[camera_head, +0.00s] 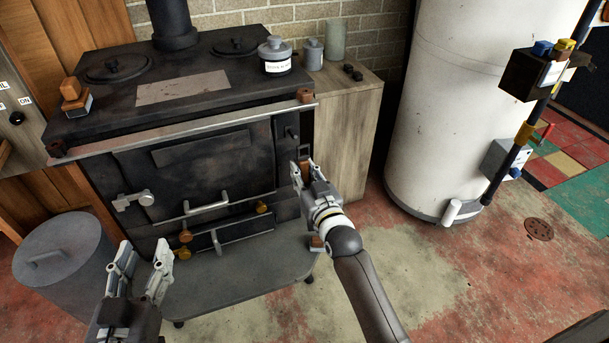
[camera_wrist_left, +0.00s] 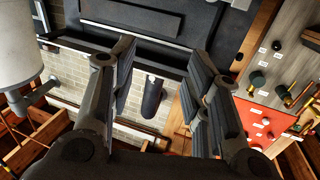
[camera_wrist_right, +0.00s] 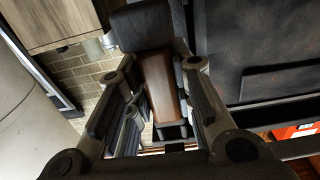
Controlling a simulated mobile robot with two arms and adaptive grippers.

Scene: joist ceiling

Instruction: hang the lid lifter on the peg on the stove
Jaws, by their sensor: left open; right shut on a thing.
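My right gripper (camera_head: 304,168) is shut on the lid lifter, in front of the stove's right front edge. The lifter's brown handle (camera_wrist_right: 158,85) lies between the fingers in the right wrist view. A broad dark part (camera_wrist_right: 140,28) continues beyond the handle. The head view shows only a little of the lifter. The black stove (camera_head: 215,160) stands at the back left. A small dark fitting (camera_head: 292,133) projects from its right front; I cannot tell whether it is the peg. My left gripper (camera_head: 143,258) is open and empty, in front of the stove's lower left.
A front rail (camera_head: 180,131) runs along the stove top. A grey bin (camera_head: 62,265) is at left. Floor at right is mostly clear.

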